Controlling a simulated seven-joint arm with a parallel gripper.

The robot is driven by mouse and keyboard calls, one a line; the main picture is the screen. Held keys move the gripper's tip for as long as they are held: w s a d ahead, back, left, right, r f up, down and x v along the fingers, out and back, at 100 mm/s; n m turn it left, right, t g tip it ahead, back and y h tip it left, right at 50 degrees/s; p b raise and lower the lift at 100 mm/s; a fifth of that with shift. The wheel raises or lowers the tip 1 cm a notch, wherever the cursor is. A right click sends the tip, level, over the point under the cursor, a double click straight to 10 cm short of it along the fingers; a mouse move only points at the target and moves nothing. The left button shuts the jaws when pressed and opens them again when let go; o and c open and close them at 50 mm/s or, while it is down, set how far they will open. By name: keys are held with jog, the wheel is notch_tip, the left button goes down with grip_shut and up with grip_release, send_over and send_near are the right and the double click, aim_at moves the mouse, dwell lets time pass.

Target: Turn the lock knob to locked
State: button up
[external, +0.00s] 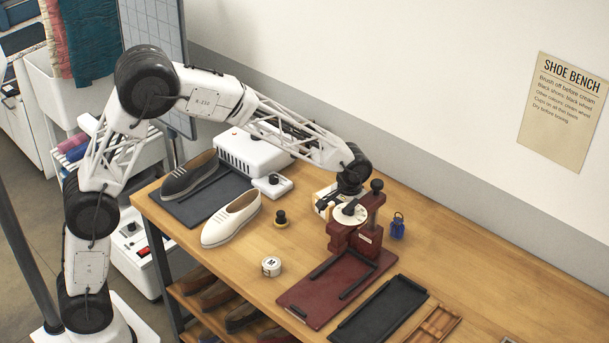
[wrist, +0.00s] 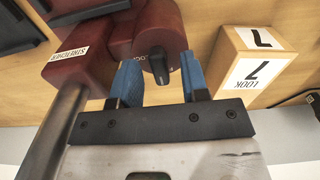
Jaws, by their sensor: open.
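The lock knob (wrist: 158,66) is a small black knob on a dark red shoe stretcher (wrist: 128,35), seen in the wrist view. Part of a white word shows beside it, mostly hidden. My gripper (wrist: 158,72) is open, with one blue finger on each side of the knob. A gap shows between the knob and the left finger; the right finger is closer, and I cannot tell whether it touches. In the external view, my gripper (external: 346,211) is over the dark red stretcher (external: 369,236), and the knob is hidden there.
A wooden block labelled LOOK 7 (wrist: 255,65) stands close to the right finger. A dark post (wrist: 52,130) is at the left. In the external view, a blue lantern-like item (external: 398,227) stands beside the stretcher, and a dark red tray (external: 310,303) lies in front.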

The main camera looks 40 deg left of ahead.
jog(key=shift+c, duration=0.4)
grip_shut()
